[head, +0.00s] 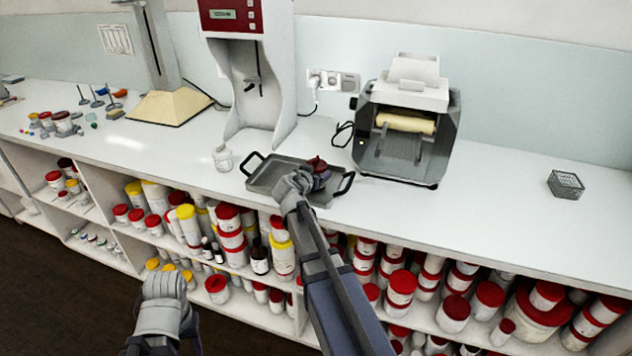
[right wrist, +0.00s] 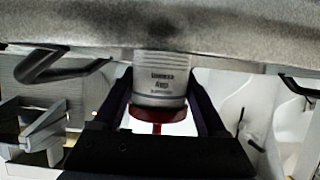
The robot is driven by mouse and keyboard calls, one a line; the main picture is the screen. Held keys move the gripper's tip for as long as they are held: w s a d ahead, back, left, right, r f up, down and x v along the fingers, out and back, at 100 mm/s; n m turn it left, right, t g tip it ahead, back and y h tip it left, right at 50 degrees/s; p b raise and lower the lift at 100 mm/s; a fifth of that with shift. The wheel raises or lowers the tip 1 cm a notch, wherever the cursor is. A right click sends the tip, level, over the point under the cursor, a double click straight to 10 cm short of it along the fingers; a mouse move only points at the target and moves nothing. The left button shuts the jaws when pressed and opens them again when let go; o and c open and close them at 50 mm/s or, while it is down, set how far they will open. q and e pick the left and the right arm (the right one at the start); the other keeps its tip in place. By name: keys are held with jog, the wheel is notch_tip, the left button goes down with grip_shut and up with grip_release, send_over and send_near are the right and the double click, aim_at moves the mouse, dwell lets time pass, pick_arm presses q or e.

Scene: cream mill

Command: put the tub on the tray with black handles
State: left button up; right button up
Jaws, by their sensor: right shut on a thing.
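The tray with black handles (head: 262,178) is a shallow grey metal tray on the white counter, in front of the red and white machine. My right gripper (head: 321,174) is over the right part of this tray. It is shut on a tub with a dark red lid (head: 316,163). In the right wrist view, the white labelled tub (right wrist: 160,78) sits between the two fingers, its red lid low in the picture. The tub's other end meets the grey tray (right wrist: 225,62) in the picture; I cannot tell whether they touch. My left forearm shows low at the left, its fingers hidden.
A small white jar (head: 222,158) stands left of the tray. A grey roller machine (head: 405,135) stands close on its right. A wire basket (head: 565,184) is farther right, with clear counter between. Shelves below hold many red- and yellow-lidded tubs (head: 400,288).

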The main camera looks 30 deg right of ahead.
pick_arm(q)
jog(key=shift+f, duration=0.25)
pick_arm(e)
jog(key=shift+f, duration=0.25)
jog(key=shift+f, duration=0.2)
pick_arm(q)
jog(key=shift+f, duration=0.15)
pick_arm(e)
jog(key=o, duration=1.4)
jog(key=shift+c, duration=0.2)
jog(key=shift+r, duration=0.1)
jog(key=shift+r, duration=0.25)
jog(key=p+v, duration=0.4)
jog(key=v, duration=0.8)
jog(key=shift+f+p, duration=0.1)
jog(key=shift+p, duration=0.3)
pick_arm(q)
notch_tip(320, 180, up, 5)
jog(key=shift+f, duration=0.1)
